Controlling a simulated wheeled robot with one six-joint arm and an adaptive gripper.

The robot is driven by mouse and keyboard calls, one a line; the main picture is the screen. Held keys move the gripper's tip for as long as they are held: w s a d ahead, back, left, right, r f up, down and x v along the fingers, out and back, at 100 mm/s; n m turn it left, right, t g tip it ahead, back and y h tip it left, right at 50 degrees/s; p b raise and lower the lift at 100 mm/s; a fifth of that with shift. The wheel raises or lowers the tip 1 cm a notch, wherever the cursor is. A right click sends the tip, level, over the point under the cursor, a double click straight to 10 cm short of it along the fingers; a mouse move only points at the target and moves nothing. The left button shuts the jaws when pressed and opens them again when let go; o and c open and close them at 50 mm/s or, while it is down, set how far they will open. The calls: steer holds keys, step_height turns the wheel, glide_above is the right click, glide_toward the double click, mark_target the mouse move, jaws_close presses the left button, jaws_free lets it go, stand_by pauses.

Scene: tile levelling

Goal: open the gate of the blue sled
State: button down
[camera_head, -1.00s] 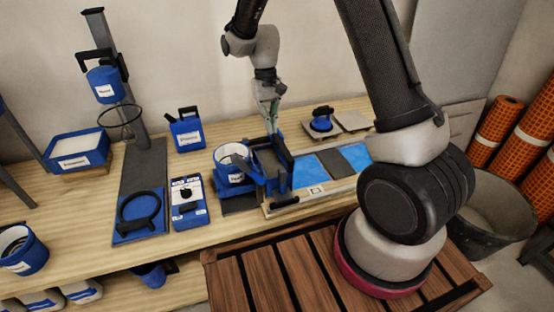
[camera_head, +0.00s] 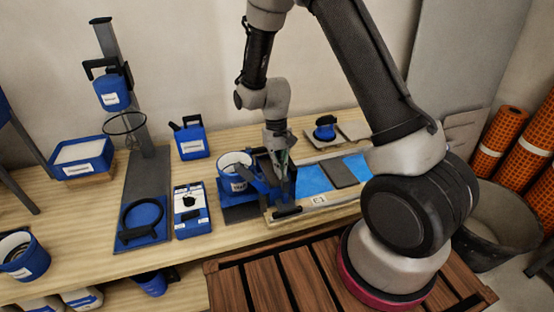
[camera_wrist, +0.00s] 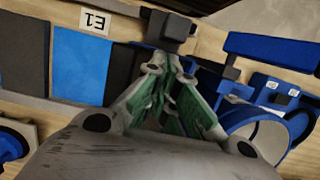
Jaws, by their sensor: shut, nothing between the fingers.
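The blue sled (camera_head: 277,187), with dark upright plates, stands on the bench at the left end of the tile strip. I cannot clearly tell which part is its gate. My gripper (camera_head: 285,166) is shut and empty, pointing down at the sled's upper part and partly hiding it. In the wrist view my gripper's green-padded fingers (camera_wrist: 163,88) are together, close to a dark block (camera_wrist: 168,26) on the sled. I cannot tell whether they touch it.
A white-lined blue bucket (camera_head: 236,170) sits just left of the sled. Blue and grey tiles (camera_head: 340,175) run to the right, beside a label marked E1 (camera_wrist: 93,20). A blue-handled tool (camera_head: 325,129) stands behind them. A blue control box (camera_head: 191,210) is farther left.

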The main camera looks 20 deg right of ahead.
steer(key=shift+s, duration=0.35)
steer(key=shift+s+r, duration=0.1)
